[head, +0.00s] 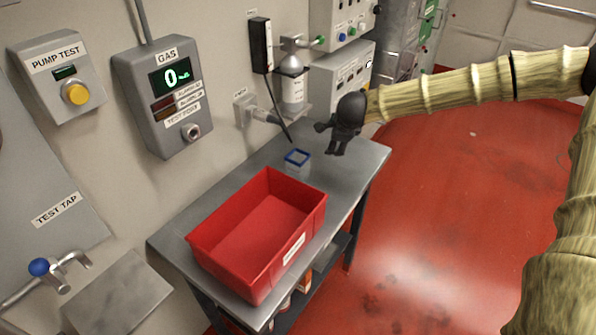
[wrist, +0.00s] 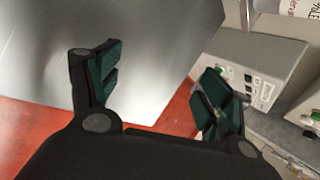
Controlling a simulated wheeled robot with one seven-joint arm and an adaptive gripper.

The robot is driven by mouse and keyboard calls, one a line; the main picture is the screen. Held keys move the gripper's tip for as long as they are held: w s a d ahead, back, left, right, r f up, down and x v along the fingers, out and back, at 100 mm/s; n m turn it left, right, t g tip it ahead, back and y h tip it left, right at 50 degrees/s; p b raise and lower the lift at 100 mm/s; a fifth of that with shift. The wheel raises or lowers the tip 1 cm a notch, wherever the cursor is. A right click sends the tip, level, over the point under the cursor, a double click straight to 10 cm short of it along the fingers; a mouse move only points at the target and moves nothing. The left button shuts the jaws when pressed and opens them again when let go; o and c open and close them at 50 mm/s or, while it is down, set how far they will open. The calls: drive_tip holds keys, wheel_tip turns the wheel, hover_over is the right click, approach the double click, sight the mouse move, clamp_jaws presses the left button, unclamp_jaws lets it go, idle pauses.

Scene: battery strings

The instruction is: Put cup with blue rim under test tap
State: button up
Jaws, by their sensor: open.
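The cup with the blue rim (head: 297,160) stands upright on the grey metal table, just behind the red bin. It is clear below a square blue rim. The test tap (head: 72,262) is on the wall at the lower left, with a blue knob and a short spout. My gripper (head: 327,139) is above the table's far right end, to the right of the cup and apart from it. In the wrist view my gripper (wrist: 155,92) is open, with nothing between its fingers. The cup is not visible in the wrist view.
A red bin (head: 222,212) takes up the near part of the table (head: 352,160). A grey plate (head: 120,292) lies below the tap. A bottle (head: 291,85) hangs on the wall behind the cup, and a black cable hangs near it. Red floor lies open at right.

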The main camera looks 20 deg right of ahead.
drive_tip(key=w+d+n+t+h+b, duration=0.1)
drive_tip(key=w+d+n+t, duration=0.1)
drive_tip(key=d+n+t, duration=0.15)
drive_tip(key=n+t+y+b, duration=0.3)
drive_tip(key=n+y+b, duration=0.75)
drive_tip(key=n, duration=1.65)
approach(306, 160)
drive_tip(key=w+y+p, duration=0.2)
drive_tip(key=p, duration=0.1)
drive_tip(key=shift+w+a+f+y, duration=0.1)
drive_tip(key=shift+w+f+y, duration=0.15)
drive_tip(key=shift+f+y, duration=0.1)
drive_tip(key=shift+p+x, duration=0.55)
drive_tip(key=shift+x, duration=2.4)
drive_tip(key=shift+p+x, duration=0.45)
drive_tip(key=shift+x, duration=0.7)
drive_tip(key=shift+f+p+x, duration=0.25)
drive_tip(key=shift+p+x, duration=0.05)
drive_tip(key=shift+x, duration=0.9)
drive_tip(key=shift+c, duration=0.2)
